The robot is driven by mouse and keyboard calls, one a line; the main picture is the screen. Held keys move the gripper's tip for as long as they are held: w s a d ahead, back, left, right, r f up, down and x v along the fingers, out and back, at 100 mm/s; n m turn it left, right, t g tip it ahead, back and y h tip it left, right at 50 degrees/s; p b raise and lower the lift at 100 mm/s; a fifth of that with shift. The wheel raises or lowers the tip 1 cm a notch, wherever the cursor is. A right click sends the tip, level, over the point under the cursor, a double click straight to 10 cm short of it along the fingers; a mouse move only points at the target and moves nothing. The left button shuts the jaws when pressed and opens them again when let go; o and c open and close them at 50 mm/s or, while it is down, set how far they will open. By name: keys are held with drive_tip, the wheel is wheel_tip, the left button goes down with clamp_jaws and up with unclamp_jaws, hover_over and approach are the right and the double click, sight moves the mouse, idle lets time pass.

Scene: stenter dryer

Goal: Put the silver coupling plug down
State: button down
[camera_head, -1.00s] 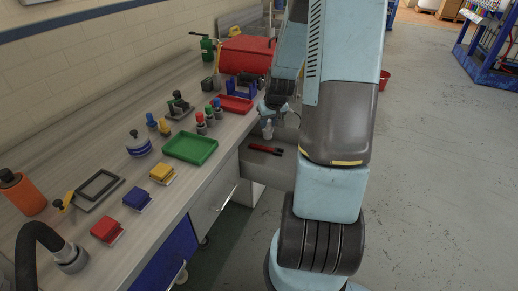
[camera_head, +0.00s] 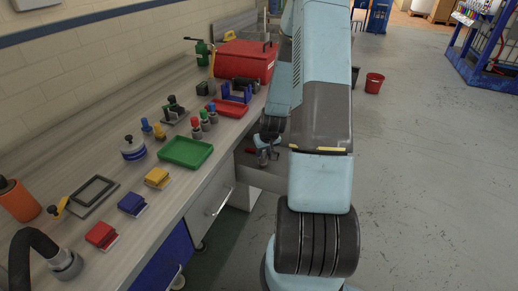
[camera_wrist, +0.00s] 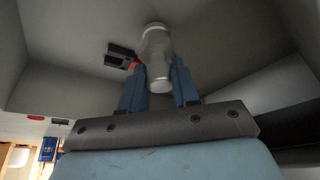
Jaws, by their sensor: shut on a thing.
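The silver coupling plug (camera_wrist: 158,55) is a pale grey stepped cylinder between the two blue fingers of my gripper (camera_wrist: 158,85) in the wrist view. The fingers are shut on it. In the head view my gripper (camera_head: 264,157) is over the open grey drawer (camera_head: 262,179) at the front of the bench. The plug is hard to make out there. The wrist view shows the grey walls and floor of the drawer (camera_wrist: 75,45) around the plug. Whether the plug touches the drawer floor cannot be told.
A red and black tool (camera_wrist: 121,56) lies in the drawer close beside the plug. On the bench above are a green tray (camera_head: 186,152), a red tray (camera_head: 230,108), several coloured-top plugs and a red toolbox (camera_head: 245,60).

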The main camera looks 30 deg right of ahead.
drive_tip(key=shift+w+d+f, duration=0.1)
drive_tip(key=shift+w+f, duration=0.1)
drive_tip(key=shift+w, duration=0.4)
drive_tip(key=shift+w+d+f, duration=0.1)
drive_tip(key=shift+w+f, duration=0.1)
drive_tip(key=shift+w, duration=0.35)
drive_tip(key=shift+w+d+f, duration=0.1)
drive_tip(key=shift+w+f, duration=0.1)
drive_tip(key=shift+w, duration=0.4)
drive_tip(key=c, duration=0.8)
unclamp_jaws()
